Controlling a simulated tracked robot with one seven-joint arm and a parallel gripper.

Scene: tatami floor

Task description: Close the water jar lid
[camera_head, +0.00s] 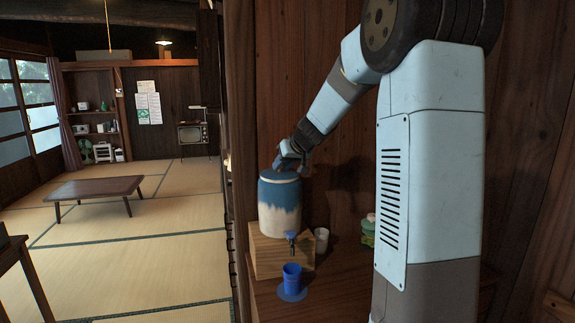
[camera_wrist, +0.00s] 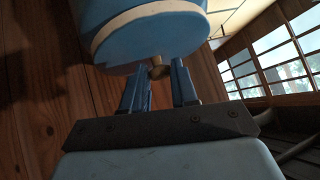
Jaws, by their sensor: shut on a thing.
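The water jar (camera_head: 279,208) is blue above and cream below, with a blue tap at its front, and stands upright on a wooden block. Its blue lid (camera_wrist: 150,38) with a small brown knob fills the top of the wrist view, next to a cream band. The lid appears to sit at the jar's mouth; I cannot tell whether it is fully seated. My gripper (camera_head: 287,164) is at the top of the jar. In the wrist view its fingers (camera_wrist: 159,86) are on either side of the knob, shut on it.
The wooden block (camera_head: 265,257) stands on a wooden counter against a plank wall. A blue cup (camera_head: 291,272) on a blue saucer (camera_head: 292,293) is below the tap. A pale cup (camera_head: 321,240) and a green and pink object (camera_head: 368,228) are to the right.

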